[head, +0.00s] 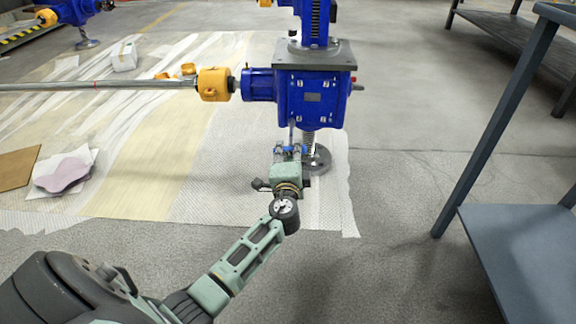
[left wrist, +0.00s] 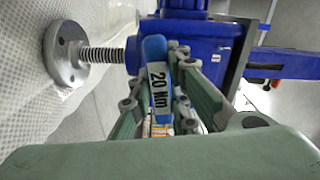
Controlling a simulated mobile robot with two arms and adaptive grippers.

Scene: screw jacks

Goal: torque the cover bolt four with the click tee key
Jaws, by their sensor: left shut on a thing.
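The blue screw jack gearbox (head: 312,95) stands upright with a grey top plate. Its front cover carries a label plate and small light bolt spots at the corners; I cannot tell which is number four. My left gripper (head: 290,153) is just below and in front of the housing, shut on the click tee key. The key's blue handle (left wrist: 156,62) shows between the fingers in the left wrist view, with a label reading 20 Nm. A thin shank (head: 291,134) seems to rise from the gripper towards the cover's lower left; its tip contact is unclear. My right gripper is out of view.
A steel shaft (head: 95,86) with a yellow coupling (head: 213,84) enters the gearbox from the left. A threaded spindle and round foot (head: 319,161) are below. A dark blue bench (head: 525,245) stands right. Pale sheeting covers the floor, with a white box (head: 124,57).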

